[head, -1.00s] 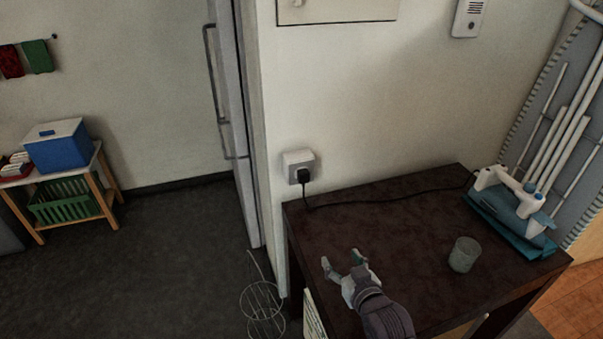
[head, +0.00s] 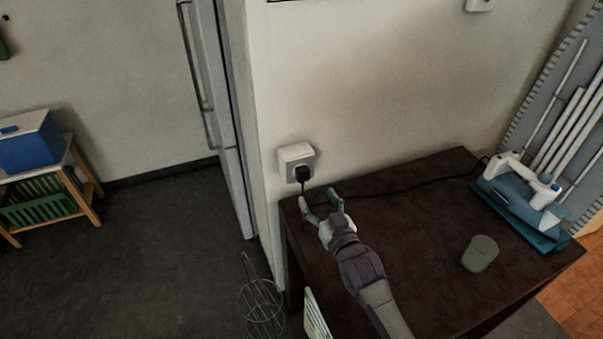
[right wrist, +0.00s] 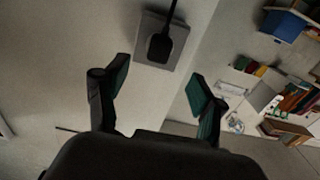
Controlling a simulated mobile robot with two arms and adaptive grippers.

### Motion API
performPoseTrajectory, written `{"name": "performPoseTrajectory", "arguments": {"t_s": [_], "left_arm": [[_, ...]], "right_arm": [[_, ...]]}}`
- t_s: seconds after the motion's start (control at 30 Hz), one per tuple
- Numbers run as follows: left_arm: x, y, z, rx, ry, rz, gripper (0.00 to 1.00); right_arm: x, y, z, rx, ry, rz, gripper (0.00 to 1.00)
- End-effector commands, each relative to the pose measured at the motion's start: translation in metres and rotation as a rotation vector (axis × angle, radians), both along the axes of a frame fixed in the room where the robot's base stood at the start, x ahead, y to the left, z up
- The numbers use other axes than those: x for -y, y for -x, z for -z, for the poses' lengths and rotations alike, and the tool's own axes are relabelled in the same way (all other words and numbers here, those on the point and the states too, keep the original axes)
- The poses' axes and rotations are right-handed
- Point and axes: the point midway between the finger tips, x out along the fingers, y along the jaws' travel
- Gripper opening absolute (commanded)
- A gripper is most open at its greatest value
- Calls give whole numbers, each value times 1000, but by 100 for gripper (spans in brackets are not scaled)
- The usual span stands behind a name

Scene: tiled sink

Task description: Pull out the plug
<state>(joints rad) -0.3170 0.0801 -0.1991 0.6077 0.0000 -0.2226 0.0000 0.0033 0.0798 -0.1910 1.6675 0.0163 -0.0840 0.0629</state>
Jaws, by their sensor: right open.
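The black plug (head: 302,174) sits in the white wall socket (head: 296,158) above the left back corner of the dark table. Its black cord (head: 420,181) runs down and then right along the table to the iron. My right gripper (head: 319,200) is open, just below and slightly right of the plug, and apart from it. In the right wrist view the plug (right wrist: 160,46) and the socket plate (right wrist: 152,62) lie ahead of the two open fingertips (right wrist: 158,84), with nothing between the fingers. My left gripper is not in view.
A wire rack (head: 262,305) stands on the floor left of the table. The table's middle is mostly clear.

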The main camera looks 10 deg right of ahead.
Motion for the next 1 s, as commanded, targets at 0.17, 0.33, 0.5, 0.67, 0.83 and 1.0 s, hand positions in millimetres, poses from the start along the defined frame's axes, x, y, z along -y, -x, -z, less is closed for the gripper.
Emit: {"name": "performPoseTrajectory", "arguments": {"t_s": [0.17,0.33,0.5,0.67,0.83,1.0], "left_arm": [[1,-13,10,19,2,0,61],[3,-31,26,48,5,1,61],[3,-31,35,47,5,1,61],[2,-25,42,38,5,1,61],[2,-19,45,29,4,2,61],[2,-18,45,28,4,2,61]], "right_arm": [[-2,-13,2,2,0,0,69],[-7,-36,4,3,-1,0,69],[-12,-60,2,1,0,0,69],[-15,-76,2,0,0,0,69],[-17,-86,1,-1,0,0,69],[-17,-88,0,-1,0,0,69]]}}
